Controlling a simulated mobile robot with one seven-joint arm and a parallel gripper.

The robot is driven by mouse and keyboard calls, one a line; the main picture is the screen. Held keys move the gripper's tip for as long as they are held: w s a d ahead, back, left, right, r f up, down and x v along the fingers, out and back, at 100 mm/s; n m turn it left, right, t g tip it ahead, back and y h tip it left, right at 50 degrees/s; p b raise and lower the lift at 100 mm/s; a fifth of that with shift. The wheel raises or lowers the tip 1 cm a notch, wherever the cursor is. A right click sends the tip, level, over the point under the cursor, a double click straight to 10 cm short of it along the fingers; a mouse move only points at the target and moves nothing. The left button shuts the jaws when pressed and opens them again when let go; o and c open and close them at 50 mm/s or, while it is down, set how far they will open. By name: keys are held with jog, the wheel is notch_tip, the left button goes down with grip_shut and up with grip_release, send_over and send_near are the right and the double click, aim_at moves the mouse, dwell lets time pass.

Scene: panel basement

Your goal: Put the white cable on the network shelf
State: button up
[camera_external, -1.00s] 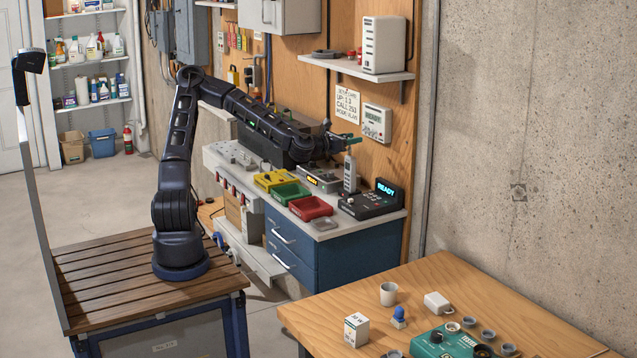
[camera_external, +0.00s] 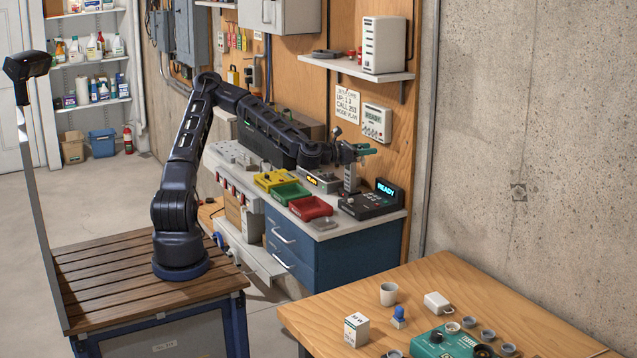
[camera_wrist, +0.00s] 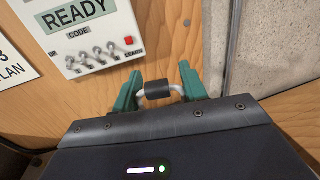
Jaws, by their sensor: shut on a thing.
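The cable is too small to make out in the external view. The wall shelf (camera_external: 345,69), apparently the network shelf, is above my gripper, with a white router-like box (camera_external: 383,45) at its right end and a dark coiled item (camera_external: 325,54) at its left.
A white wall panel reading READY (camera_external: 377,123) is close behind my gripper; it also shows in the wrist view (camera_wrist: 85,30). Below are a black console (camera_external: 372,201), a grey handset (camera_external: 350,176) and a red tray (camera_external: 310,208). The shelf's middle holds small red items (camera_external: 355,54).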

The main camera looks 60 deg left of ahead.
jog(key=s+d+f+m+g+h, duration=0.1)
jog(key=s+d+m+h, duration=0.15)
jog(key=d, duration=0.65)
jog(key=s+d+m+g+h, duration=0.1)
jog(key=s+d+h, duration=0.2)
jog(key=d, duration=0.5)
jog(key=s+d+f+m+g+h, duration=0.1)
jog(key=s+d+m+g+h, duration=0.3)
jog(key=s+d, duration=1)
jog(key=s+d+f+m+g+h, duration=0.1)
jog(key=s+d+m+g+h, duration=0.3)
jog(key=s+d, duration=1.1)
jog(key=m+g, duration=0.1)
jog(key=g, duration=0.2)
jog(key=shift+s+d+f+g, duration=0.15)
jog(key=shift+s+f+g, duration=0.15)
jog(key=shift+s+f, duration=0.05)
jog(key=shift+m, duration=0.25)
notch_tip(320, 180, down, 20)
jog(key=shift+r, duration=0.15)
jog(key=shift+f, duration=0.2)
jog(key=o, duration=1)
jog(key=shift+o, duration=0.2)
